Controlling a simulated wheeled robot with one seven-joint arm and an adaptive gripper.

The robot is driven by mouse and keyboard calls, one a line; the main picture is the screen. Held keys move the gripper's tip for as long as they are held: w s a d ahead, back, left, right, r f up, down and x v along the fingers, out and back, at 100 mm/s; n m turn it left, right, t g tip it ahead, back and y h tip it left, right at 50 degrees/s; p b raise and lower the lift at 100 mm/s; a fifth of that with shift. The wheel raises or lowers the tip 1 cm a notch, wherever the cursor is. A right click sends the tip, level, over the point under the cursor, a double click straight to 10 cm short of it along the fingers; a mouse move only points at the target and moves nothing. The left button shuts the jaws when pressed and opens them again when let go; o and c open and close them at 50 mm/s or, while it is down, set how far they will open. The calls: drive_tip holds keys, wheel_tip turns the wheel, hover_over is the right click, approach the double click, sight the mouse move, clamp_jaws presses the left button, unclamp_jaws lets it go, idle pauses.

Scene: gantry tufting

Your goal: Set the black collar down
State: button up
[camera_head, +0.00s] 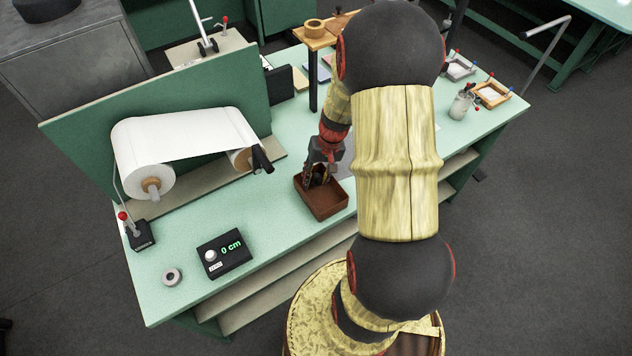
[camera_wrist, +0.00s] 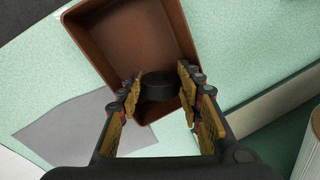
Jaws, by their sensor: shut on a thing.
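The black collar (camera_wrist: 158,86) is a short dark ring between my fingertips in the wrist view. My gripper (camera_head: 317,181) is shut on it. It points down over a brown open-topped tray (camera_head: 326,212) on the green table. The tray's inside fills the wrist view beyond the collar, with its floor (camera_wrist: 130,42) bare there. I cannot tell whether the collar touches the tray floor. In the head view the collar is mostly hidden by the fingers and hard to make out.
A white roll (camera_head: 185,135) on a stand is left of the tray. A display box (camera_head: 224,253) reading "0 cm" and a grey ring (camera_head: 172,277) lie front left. A wooden stand (camera_head: 318,38) rises behind. A grey sheet (camera_wrist: 80,130) lies beside the tray.

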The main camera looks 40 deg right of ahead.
drive_tip(key=shift+x, duration=0.85)
drive_tip(key=shift+s+d, duration=0.15)
drive_tip(key=shift+f, duration=0.2)
drive_tip(key=o, duration=0.9)
drive_tip(key=shift+c, duration=0.2)
drive_tip(key=shift+r, duration=0.15)
drive_tip(key=p+v, duration=0.1)
drive_tip(key=v, duration=1.1)
drive_tip(key=shift+p, duration=0.4)
